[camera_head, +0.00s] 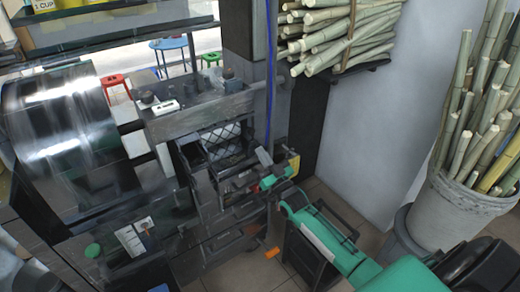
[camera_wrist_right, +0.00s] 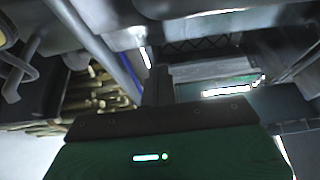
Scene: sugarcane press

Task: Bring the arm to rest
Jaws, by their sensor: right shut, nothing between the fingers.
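My right arm (camera_head: 345,252), green and black, reaches in from the lower right of the head view. Its gripper (camera_head: 263,156) is at the front right side of the sugarcane press (camera_head: 190,118), in front of the press's dark mesh-lined opening. I cannot tell whether it touches the machine. In the right wrist view the dark fingers (camera_wrist_right: 158,85) are together, with nothing held. The green wrist housing (camera_wrist_right: 190,152) fills the bottom of that view. My left gripper is not in view.
A large shiny metal drum (camera_head: 62,115) stands at the left. Cane bundles (camera_head: 335,35) lie on a wall shelf, also seen in the wrist view (camera_wrist_right: 85,105). A grey bucket (camera_head: 455,208) of upright canes is at the right.

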